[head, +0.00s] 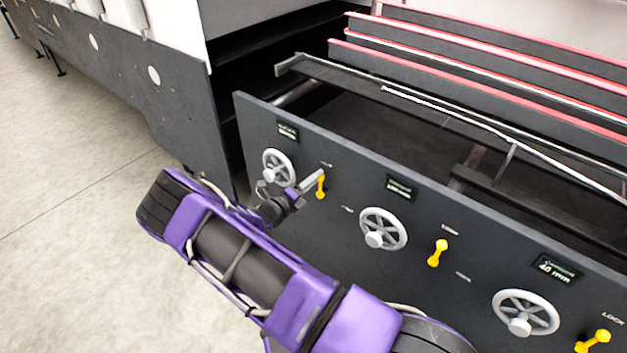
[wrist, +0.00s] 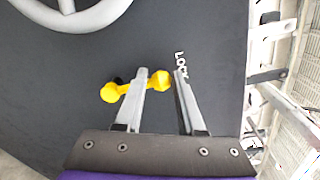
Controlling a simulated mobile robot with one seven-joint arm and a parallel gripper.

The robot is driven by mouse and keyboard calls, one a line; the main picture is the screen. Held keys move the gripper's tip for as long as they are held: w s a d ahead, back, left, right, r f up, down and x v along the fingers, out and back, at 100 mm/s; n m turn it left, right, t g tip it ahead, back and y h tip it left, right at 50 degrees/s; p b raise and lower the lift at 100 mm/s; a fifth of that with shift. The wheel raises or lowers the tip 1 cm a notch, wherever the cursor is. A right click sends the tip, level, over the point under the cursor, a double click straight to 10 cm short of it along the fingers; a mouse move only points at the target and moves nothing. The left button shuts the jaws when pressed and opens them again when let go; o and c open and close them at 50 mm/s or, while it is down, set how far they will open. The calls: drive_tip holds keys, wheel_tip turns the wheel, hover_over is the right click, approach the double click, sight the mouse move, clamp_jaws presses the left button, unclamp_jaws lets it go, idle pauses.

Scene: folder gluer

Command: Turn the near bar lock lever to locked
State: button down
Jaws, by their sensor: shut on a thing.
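The yellow lock lever (head: 321,187) at the left end of the dark panel is at my gripper (head: 314,181). In the head view it stands roughly upright, below a small label. In the wrist view the lever (wrist: 108,92) runs sideways behind the left finger. Its right-hand knob (wrist: 160,79) lies between the two fingers of my gripper (wrist: 163,77). That knob points towards the LOCK label (wrist: 181,66), which sits by the right fingertip. My gripper is shut on the lever. Part of the lever is hidden by the left finger.
A grey handwheel (head: 279,168) is close to my gripper; its rim (wrist: 75,20) shows in the wrist view. Further right are another handwheel (head: 383,229), two more yellow levers (head: 437,253) (head: 593,342) and a third wheel (head: 525,313). Open floor (head: 80,190) lies left.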

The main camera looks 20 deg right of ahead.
drive_tip(key=shift+s+d+f, duration=0.1)
drive_tip(key=shift+s+f, duration=0.3)
drive_tip(key=shift+f, duration=0.15)
drive_tip(key=c, duration=0.8)
unclamp_jaws()
drive_tip(key=o, duration=0.4)
drive_tip(key=shift+w, duration=0.15)
drive_tip(key=shift+r, duration=0.2)
drive_tip(key=p+v, duration=0.1)
drive_tip(key=v, duration=1.6)
drive_tip(key=shift+a+r, duration=0.1)
drive_tip(key=shift+a, duration=0.2)
